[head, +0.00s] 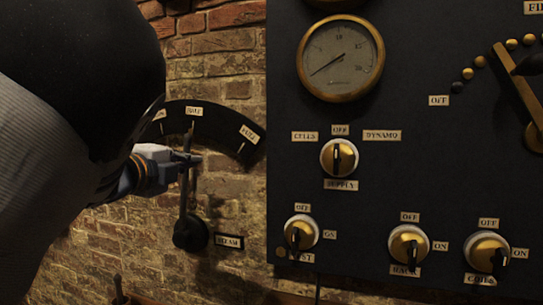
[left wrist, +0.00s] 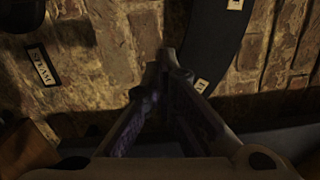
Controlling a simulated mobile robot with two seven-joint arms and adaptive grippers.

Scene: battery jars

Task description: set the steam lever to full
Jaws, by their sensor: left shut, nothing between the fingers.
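The steam lever (head: 184,200) is a dark bar rising almost upright from a round dark pivot (head: 190,234), beside the STEAM label (head: 229,241). Above it a dark arc plate (head: 222,122) carries a partly hidden label at left, a middle label that seems to read HALF (head: 194,112), and FULL (head: 249,134) at right. The lever points about at the middle label. My left gripper (head: 192,158) is shut and empty, its tips at the lever's upper part; whether they touch is unclear. In the left wrist view its fingertips (left wrist: 168,62) meet before the brick wall. My right gripper is not in view.
A dark panel (head: 380,195) right of the lever bears a round brass gauge (head: 340,58), several brass knobs, including the supply knob (head: 339,158), and a brass arm (head: 515,85) at far right. Bare brick wall (head: 225,185) lies between lever and panel.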

